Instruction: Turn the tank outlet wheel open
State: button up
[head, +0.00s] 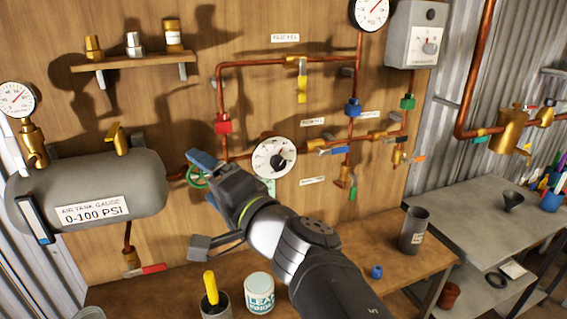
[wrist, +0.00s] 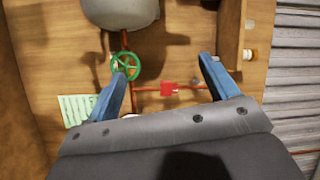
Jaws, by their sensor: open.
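The green outlet wheel (head: 190,176) sits on the copper pipe just right of the grey air tank (head: 145,180). In the head view my gripper (head: 205,180) covers the wheel's right part. In the wrist view the whole spoked wheel (wrist: 126,65) nearly shows, below the tank (wrist: 120,12). My gripper (wrist: 162,65) is open, with its blue fingers wide apart and nothing held. The left finger's tip overlaps the wheel's lower left edge in that view. The wheel is off to the left of the gap's middle. I cannot tell whether finger and wheel touch.
A wooden shelf (head: 132,60) with fittings is above. A white paint can (head: 259,290) and a dark cup (head: 215,307) stand on the bench below.

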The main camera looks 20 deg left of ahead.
notch_tip(320, 180, up, 3)
jog(key=s+m+y, duration=0.2)
jog(key=m, duration=0.1)
jog(key=m+t+h, duration=0.6)
jog(key=m+h, duration=0.1)
jog(key=m, duration=1)
send_near(202, 176)
jog(key=x, duration=1)
jog(key=shift+a, duration=0.1)
jog(key=shift+c, duration=0.2)
jog(key=c, duration=0.9)
